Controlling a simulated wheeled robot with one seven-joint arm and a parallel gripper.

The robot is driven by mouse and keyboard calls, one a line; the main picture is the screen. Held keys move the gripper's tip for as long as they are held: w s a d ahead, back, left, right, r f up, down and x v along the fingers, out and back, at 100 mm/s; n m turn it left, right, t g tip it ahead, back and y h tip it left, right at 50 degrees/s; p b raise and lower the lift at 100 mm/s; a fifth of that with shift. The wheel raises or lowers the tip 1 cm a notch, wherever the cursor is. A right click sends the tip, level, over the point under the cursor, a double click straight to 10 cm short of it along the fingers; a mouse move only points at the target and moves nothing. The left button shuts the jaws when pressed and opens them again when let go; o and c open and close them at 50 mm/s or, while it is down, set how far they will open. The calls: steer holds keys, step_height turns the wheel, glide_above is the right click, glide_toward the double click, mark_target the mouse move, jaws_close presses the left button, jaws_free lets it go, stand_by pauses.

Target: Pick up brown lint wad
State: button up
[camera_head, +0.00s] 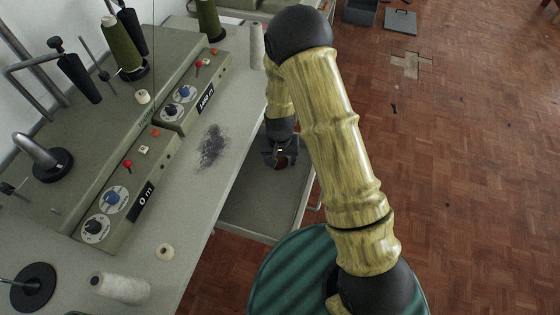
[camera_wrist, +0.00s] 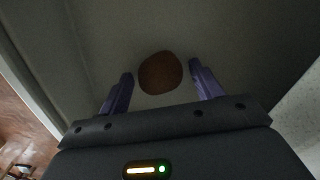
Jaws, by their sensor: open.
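The brown lint wad (camera_wrist: 160,73) is a rounded brown lump on a grey surface in the wrist view. It lies just beyond and between my two fingertips, with a gap on each side. In the head view the brown lint wad (camera_head: 290,160) shows partly beside my gripper (camera_head: 280,158), over the grey lower tray (camera_head: 262,205). My gripper also shows in the wrist view (camera_wrist: 163,75). Its purple fingers are apart and hold nothing. Whether a fingertip touches the tray cannot be told.
The worktable (camera_head: 185,215) stands left of my arm, with a dark lint patch (camera_head: 211,147), a white thread cone (camera_head: 120,288) and a small spool (camera_head: 165,252). Green machine units (camera_head: 115,205) with dials stand on it. The parquet floor (camera_head: 460,200) at right is mostly clear.

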mark_target(280, 159)
steer(key=shift+d, duration=0.1)
stand_by(0.3)
steer(key=c, duration=1)
steer(key=shift+c, duration=0.3)
step_height(280, 159, up, 10)
stand_by(0.4)
